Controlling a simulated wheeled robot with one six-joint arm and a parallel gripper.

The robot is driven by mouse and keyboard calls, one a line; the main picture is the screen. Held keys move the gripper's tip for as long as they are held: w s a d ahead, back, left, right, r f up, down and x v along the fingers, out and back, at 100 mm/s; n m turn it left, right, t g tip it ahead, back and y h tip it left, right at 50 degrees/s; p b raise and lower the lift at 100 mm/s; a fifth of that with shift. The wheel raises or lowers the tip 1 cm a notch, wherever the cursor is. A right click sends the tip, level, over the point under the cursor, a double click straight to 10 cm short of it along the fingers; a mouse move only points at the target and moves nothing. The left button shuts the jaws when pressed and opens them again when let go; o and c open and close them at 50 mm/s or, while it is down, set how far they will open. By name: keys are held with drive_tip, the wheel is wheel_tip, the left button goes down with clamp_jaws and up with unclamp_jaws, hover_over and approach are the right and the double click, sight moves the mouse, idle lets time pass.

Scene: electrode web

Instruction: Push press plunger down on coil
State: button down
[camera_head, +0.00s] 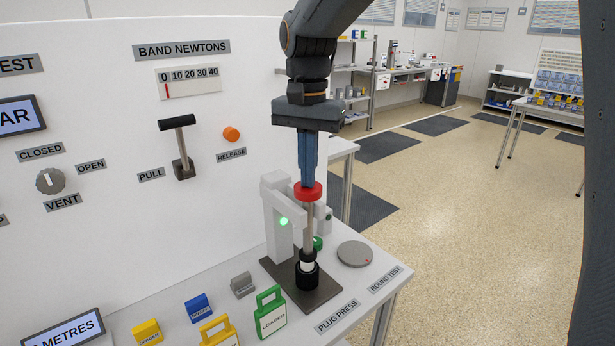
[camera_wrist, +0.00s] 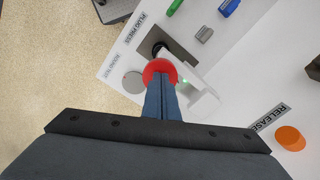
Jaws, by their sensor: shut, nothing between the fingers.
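The plug press (camera_head: 278,222) is a light grey column with an arm and a lit green lamp, on a dark base plate. Its plunger has a red cap (camera_head: 308,191) and a metal shaft running down to a black and white coil (camera_head: 307,268) in a black holder. My gripper (camera_head: 308,180) is shut and points down, with its blue fingertips at the top of the red cap. In the wrist view the fingertips also meet the red cap (camera_wrist: 160,72). Whether they touch or sit just above it, I cannot tell. The coil is mostly hidden in the wrist view.
A round grey disc (camera_head: 354,253) lies right of the press. A green "LOADED" tag (camera_head: 270,312), yellow and blue blocks and a grey block (camera_head: 243,285) stand to the left. The white panel (camera_head: 110,150) with a lever and orange release button rises behind the bench.

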wheel_tip(320, 180, up, 9)
drive_tip(key=p, duration=0.8)
drive_tip(key=shift+p, duration=0.4)
